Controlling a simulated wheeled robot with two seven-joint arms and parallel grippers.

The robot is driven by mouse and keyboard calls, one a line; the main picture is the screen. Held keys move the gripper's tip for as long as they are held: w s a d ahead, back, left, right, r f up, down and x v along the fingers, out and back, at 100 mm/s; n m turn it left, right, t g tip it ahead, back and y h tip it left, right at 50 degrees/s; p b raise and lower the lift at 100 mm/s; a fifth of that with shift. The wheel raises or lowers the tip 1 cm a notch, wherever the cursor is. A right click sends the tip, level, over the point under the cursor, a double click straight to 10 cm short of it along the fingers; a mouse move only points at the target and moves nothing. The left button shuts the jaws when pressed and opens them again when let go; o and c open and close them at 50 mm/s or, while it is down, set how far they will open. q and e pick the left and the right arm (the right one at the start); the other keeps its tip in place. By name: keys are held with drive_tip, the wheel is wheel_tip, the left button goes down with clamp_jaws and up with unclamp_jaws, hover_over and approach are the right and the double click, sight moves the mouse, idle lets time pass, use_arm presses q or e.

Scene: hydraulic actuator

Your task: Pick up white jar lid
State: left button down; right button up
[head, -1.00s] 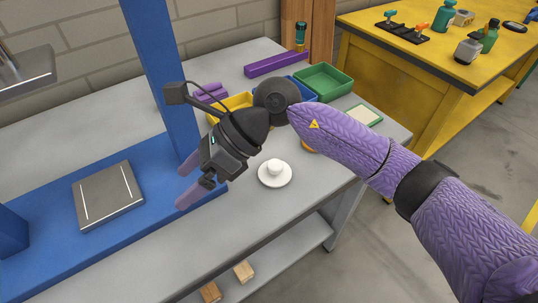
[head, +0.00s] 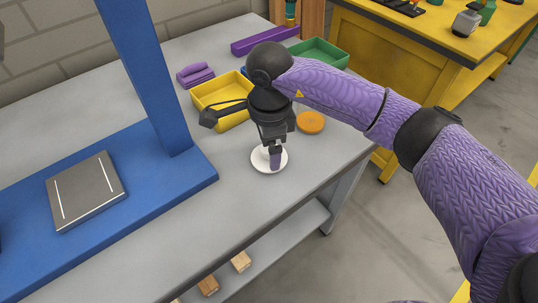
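The white jar lid (head: 257,163), a round disc with a raised knob, lies on the grey worktop near its front edge in the head view. Only one finger shows clearly, so I cannot tell whether the fingers are open or closed on the knob. The lid appears to rest on the table. My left gripper is not in view.
A yellow bin (head: 212,97) and an orange disc (head: 311,122) stand close to my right wrist. A green bin (head: 325,52), a purple bar (head: 262,40) and purple pieces (head: 196,75) lie farther back. A blue press frame (head: 150,85) with a grey plate (head: 87,190) is at left.

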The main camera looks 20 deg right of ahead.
drive_tip(key=shift+r, duration=0.1)
clamp_jaws()
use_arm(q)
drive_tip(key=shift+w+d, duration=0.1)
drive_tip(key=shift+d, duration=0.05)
